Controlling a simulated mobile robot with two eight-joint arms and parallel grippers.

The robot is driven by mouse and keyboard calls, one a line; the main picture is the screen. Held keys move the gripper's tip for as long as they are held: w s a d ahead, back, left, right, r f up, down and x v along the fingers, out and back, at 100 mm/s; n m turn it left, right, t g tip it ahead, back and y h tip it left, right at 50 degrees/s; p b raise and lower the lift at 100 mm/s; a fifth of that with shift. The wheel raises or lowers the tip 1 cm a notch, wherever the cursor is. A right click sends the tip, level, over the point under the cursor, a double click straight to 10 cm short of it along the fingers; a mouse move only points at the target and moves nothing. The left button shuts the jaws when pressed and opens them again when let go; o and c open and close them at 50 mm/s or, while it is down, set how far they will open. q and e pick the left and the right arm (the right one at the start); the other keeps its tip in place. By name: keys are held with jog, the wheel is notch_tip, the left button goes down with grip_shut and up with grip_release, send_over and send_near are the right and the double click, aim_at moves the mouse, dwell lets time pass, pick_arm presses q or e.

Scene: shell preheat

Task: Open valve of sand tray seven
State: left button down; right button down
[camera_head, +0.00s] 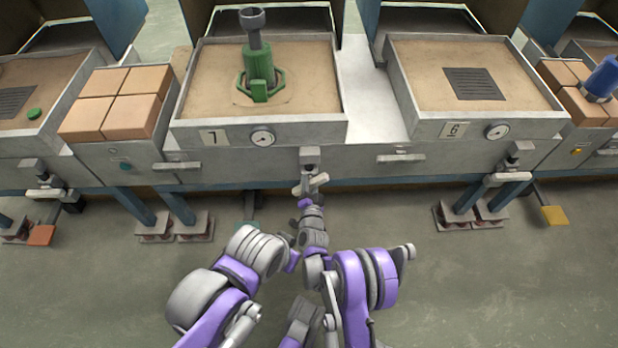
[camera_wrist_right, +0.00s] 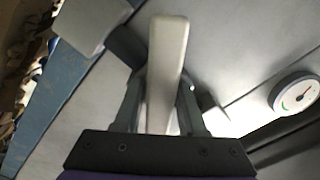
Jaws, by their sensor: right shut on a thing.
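Sand tray seven (camera_head: 345,88) is the tray with the "7" plate (camera_head: 213,137) on its front, left of centre in the head view. Its valve handle (camera_head: 318,182) is a pale lever below the tray's front, under a grey block (camera_head: 309,155). In the right wrist view the lever (camera_wrist_right: 167,60) runs between the fingers of my right gripper (camera_wrist_right: 160,105), which is shut on it. In the head view the right gripper (camera_head: 306,199) is small and partly hidden by the arm. My left gripper (camera_head: 291,256) is beside the right arm, lower down; its fingers are not clear.
A round gauge (camera_head: 262,138) sits on tray seven's front; it also shows in the right wrist view (camera_wrist_right: 297,94). A green fixture (camera_head: 259,84) stands in the sand. Tray six (camera_head: 555,120) is at right, bricks (camera_head: 115,100) at left. A long handle (camera_head: 177,166) projects left of the valve.

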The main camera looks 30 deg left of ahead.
jog(key=shift+r+n+p, duration=0.1)
jog(key=shift+n+p, duration=0.4)
jog(key=shift+n, duration=4.4)
jog(key=c, duration=0.6)
grip_release()
jog(key=shift+w, duration=0.1)
jog(key=shift+c, duration=0.2)
